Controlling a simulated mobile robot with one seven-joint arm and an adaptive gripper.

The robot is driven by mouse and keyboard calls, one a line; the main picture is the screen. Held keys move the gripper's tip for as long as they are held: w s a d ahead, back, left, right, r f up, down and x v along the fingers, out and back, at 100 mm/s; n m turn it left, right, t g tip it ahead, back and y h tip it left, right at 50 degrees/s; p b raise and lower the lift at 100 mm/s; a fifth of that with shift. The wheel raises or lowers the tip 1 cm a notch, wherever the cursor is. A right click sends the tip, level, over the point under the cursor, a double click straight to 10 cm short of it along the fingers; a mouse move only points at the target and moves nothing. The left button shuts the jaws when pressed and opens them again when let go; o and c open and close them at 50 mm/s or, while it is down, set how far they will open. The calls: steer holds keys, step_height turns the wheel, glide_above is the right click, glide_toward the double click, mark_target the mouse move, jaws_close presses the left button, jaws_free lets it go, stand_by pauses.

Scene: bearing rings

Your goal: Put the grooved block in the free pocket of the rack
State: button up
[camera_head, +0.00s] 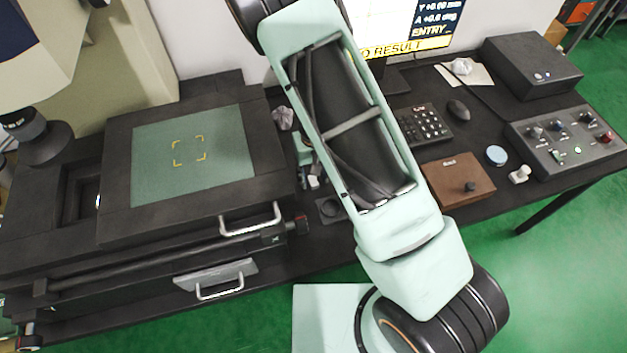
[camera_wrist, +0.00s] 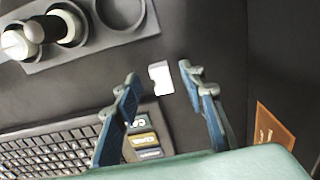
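A small white block (camera_wrist: 160,78) with a notch in one side, which looks like the grooved block, lies on the dark surface in the wrist view. My gripper (camera_wrist: 159,73) is open, with one finger to each side of this block in the picture. The fingers do not visibly touch it, and I cannot tell how far above it they are. A grey holder (camera_wrist: 88,47) with round recesses is at the upper left; its right recess is empty, and white and black cylindrical pieces stand at its left. I cannot tell whether it is the rack. My arm hides my gripper in the head view.
A keyboard (camera_wrist: 45,150) and coloured keys (camera_wrist: 146,142) lie below the block. A brown box (camera_head: 456,180), a control box (camera_head: 567,145) and a mouse (camera_head: 458,109) are on the bench. A stage with a green plate (camera_head: 190,185) fills the left.

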steer(key=shift+f, duration=0.7)
steer(key=shift+c, duration=0.4)
jaws_close()
steer(key=shift+r, duration=0.1)
